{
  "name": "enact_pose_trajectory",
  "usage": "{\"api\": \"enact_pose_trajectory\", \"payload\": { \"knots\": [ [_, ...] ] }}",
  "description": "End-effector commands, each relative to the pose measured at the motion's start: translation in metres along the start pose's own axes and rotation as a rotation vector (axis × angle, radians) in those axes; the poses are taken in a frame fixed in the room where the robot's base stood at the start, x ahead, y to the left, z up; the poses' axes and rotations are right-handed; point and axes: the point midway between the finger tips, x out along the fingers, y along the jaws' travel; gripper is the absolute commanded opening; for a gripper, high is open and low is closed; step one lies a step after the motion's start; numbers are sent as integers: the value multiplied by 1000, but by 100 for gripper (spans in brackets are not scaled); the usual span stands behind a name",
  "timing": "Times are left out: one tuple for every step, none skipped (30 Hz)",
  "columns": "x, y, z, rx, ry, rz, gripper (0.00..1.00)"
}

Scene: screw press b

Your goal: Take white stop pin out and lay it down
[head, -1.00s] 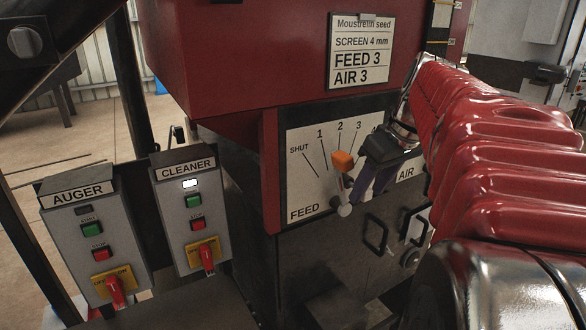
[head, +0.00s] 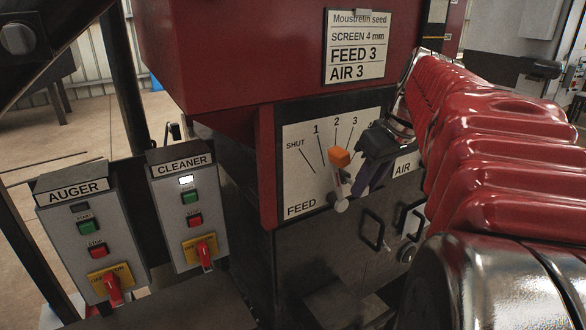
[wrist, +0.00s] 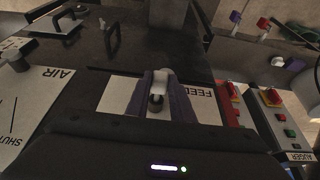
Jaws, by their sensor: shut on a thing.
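My gripper (head: 358,186) is at the FEED scale plate (head: 305,180) on the red and black machine, just right of the orange-tipped feed lever (head: 339,158). In the wrist view, its purple fingers (wrist: 158,98) are shut on the white stop pin (wrist: 160,78), which shows as a pale piece between the tips. The lever stands near the 2 mark. A pale round knob (head: 341,205) shows at the lever's lower end. In the head view the fingers and lever largely hide the pin, and I cannot tell how deep it sits.
The CLEANER box (head: 188,212) and AUGER box (head: 85,240) stand at the left, with buttons and red switches. Handles (head: 372,230) stick out of the dark panel below the scale. A dark flat surface (head: 190,305) lies in front. My red arm fills the right side.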

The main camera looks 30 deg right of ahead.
Motion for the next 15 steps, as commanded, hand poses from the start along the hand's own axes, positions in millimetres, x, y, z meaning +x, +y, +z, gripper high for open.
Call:
{"api": "enact_pose_trajectory", "payload": {
  "knots": [
    [0,0,0,0,0,0,7],
    [0,0,0,0,0,0,5],
    [0,0,0,0,0,0,2],
    [0,0,0,0,0,0,0],
    [0,0,0,0,0,0,0],
    [0,0,0,0,0,0,0],
    [0,0,0,0,0,0,0],
    [0,0,0,0,0,0,0],
    [0,0,0,0,0,0,0],
    [0,0,0,0,0,0,0],
    [0,0,0,0,0,0,0],
    [-1,0,1,0,0,0,0],
    [-1,0,1,0,0,0,0],
    [-1,0,2,0,0,0,0],
    [-1,0,2,0,0,0,0]
  ]
}}
